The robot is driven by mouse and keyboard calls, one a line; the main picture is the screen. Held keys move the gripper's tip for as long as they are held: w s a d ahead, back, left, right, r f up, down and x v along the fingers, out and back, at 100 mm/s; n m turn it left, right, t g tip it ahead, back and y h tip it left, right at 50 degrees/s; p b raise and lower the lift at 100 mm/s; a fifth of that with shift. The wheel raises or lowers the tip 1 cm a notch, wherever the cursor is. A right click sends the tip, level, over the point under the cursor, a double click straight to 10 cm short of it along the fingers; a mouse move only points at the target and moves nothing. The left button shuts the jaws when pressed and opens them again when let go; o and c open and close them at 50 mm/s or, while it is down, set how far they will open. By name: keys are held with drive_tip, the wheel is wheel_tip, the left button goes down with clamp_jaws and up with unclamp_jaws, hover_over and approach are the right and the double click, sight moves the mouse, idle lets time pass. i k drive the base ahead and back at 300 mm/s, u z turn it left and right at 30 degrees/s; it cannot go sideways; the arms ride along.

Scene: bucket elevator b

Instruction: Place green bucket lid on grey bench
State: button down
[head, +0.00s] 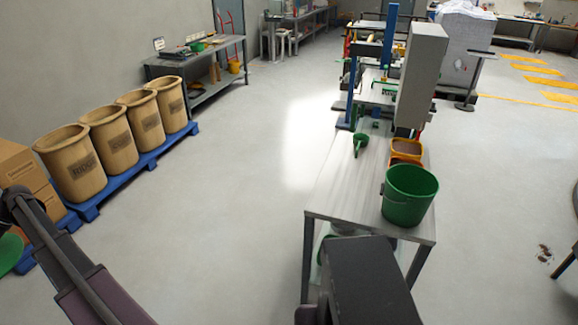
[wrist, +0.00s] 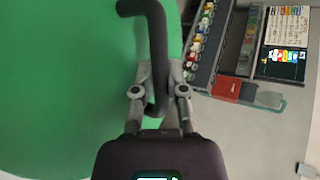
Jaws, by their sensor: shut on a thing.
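The green bucket lid (wrist: 70,80) fills the left of the wrist view as a large flat disc. My gripper (wrist: 160,98) is shut on the lid's dark bent handle (wrist: 157,40). In the head view only a slice of the lid (head: 10,251) shows at the left edge, below the end of my arm. A grey bench (head: 330,198) stands at centre right, with an open green bucket (head: 409,194) near its front corner. Another grey bench (head: 200,60) stands by the back left wall with small items on it.
Several tan bins (head: 73,163) stand on a blue pallet (head: 150,160) at left, beside cardboard boxes (head: 28,178). An orange bucket (head: 407,148) and a green scoop (head: 360,143) are on the right bench. The floor between is clear. A tray of coloured items (wrist: 205,40) shows in the wrist view.

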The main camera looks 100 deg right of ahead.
sight(346, 189)
drive_tip(key=z, duration=2.95)
drive_tip(key=i, duration=0.55)
drive_tip(key=u, duration=0.15)
